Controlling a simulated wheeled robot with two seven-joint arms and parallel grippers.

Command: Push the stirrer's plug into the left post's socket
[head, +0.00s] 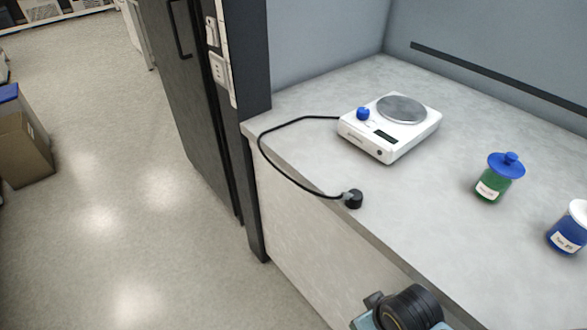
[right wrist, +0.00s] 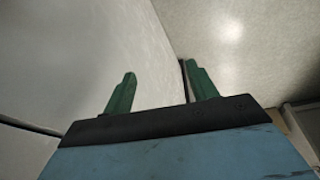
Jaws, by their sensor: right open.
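The stirrer (head: 390,128) is white with a round grey plate and a blue knob, and it stands on the grey bench. Its black cord loops left from its back to the black plug (head: 354,199), which lies near the bench's front edge. The left post (head: 252,50) is dark and carries a white strip with a socket (head: 219,69) on its left side. My right gripper (right wrist: 163,72) shows two green fingers set apart with nothing between them in the right wrist view. Its fingers are not seen in the head view. My left gripper is not in view.
A green jar with a blue lid (head: 498,178) and a blue jar with a white lid (head: 570,228) stand on the right of the bench (head: 440,235). A dark cabinet (head: 190,100) stands left of the post. Cardboard boxes (head: 22,145) sit on the open floor at far left.

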